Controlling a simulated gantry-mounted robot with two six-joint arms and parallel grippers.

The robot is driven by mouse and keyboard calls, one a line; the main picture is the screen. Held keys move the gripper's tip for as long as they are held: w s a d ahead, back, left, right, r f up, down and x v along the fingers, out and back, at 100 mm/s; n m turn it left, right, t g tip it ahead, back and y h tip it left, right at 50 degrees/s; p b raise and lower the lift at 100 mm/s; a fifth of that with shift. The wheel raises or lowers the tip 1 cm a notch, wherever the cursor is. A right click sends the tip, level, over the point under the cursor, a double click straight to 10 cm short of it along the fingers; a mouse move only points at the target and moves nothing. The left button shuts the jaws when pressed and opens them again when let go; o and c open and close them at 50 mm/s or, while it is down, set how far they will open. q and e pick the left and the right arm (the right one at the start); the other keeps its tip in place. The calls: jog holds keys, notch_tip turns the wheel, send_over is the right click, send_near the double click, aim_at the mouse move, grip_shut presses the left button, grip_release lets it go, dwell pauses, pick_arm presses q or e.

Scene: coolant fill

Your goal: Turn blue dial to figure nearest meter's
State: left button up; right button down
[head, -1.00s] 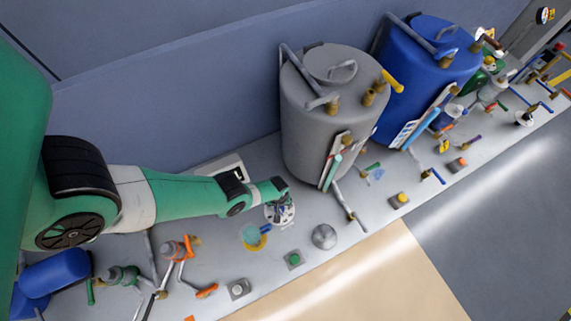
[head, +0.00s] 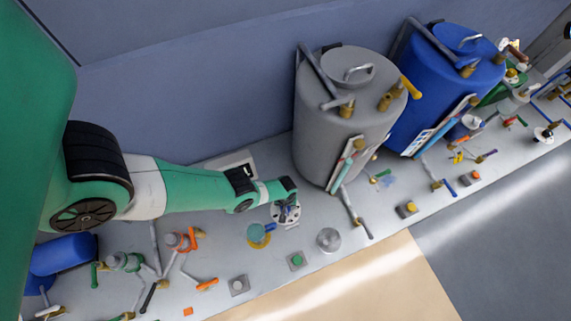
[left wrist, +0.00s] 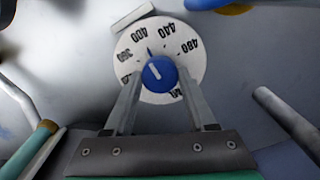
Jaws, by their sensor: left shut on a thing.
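The blue dial (left wrist: 159,73) is a round knob with a white line on top, in the middle of a white disc (left wrist: 190,37) printed with figures. Legible figures include 400, 440 and 480; others are partly hidden by the fingers. My left gripper (left wrist: 159,78) is shut on the dial, one finger on each side. In the head view the left gripper (head: 287,194) reaches down over the disc (head: 284,215) and hides the dial. I cannot tell which thing is the meter, and no meter reading is legible. My right gripper is not in view.
A grey tank (head: 345,130) and a blue tank (head: 440,85) stand behind and right of the disc. A blue-and-yellow part (head: 258,234), a green button (head: 297,261) and a metal dome (head: 328,240) sit close by on the grey bench. Orange valves (head: 185,240) stand at left.

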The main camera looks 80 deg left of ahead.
pick_arm(q)
jog(key=m, duration=0.3)
jog(key=shift+m, duration=0.3)
jog(key=m+b, duration=0.1)
jog(key=m, duration=0.3)
jog(key=shift+m, duration=0.3)
jog(key=m, duration=0.3)
jog(key=shift+m, duration=2.3)
jog(key=o, duration=1.4)
jog(key=shift+c, duration=0.2)
